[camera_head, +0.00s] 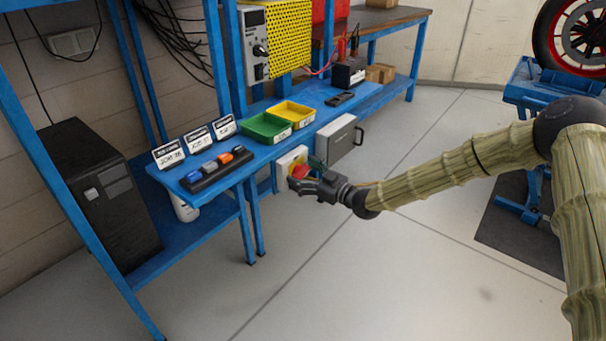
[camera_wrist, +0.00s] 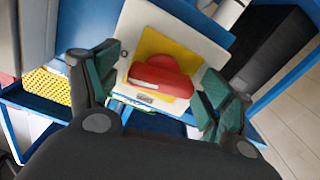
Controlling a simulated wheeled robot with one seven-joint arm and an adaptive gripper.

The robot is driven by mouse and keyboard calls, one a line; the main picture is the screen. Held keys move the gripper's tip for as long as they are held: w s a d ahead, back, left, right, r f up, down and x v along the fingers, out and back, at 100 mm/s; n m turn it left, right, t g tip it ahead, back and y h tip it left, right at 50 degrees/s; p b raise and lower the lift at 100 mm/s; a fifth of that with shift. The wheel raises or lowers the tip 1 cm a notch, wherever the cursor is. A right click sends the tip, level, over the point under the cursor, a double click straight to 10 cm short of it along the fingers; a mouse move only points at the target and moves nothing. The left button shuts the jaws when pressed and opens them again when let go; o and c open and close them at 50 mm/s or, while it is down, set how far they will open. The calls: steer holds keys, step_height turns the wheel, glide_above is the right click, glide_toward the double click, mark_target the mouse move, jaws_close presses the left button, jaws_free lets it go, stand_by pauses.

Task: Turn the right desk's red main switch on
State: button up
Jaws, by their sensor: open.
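The red main switch (camera_wrist: 162,76) is a rotary knob on a yellow plate (camera_wrist: 158,47) on a white box (camera_wrist: 190,31). In the head view the switch (camera_head: 299,172) shows on the white box (camera_head: 284,164) below the front edge of the blue desk (camera_head: 215,163). My gripper (camera_head: 304,178) is at the switch. In the wrist view my gripper (camera_wrist: 155,98) is open, with one green-padded finger on each side of the red knob. Gaps show between knob and pads, so I see no firm contact.
A grey drawer cabinet (camera_head: 339,140) hangs under the desk to the right of the switch. Green (camera_head: 265,127) and yellow (camera_head: 291,114) trays and a black strip with coloured blocks (camera_head: 215,168) are on the desktop. Bare floor (camera_head: 330,260) lies in front.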

steer(key=shift+c, duration=0.4)
steer(key=c, duration=0.9)
steer(key=shift+c, duration=0.2)
steer(key=shift+m, duration=1.2)
steer(key=o, duration=1)
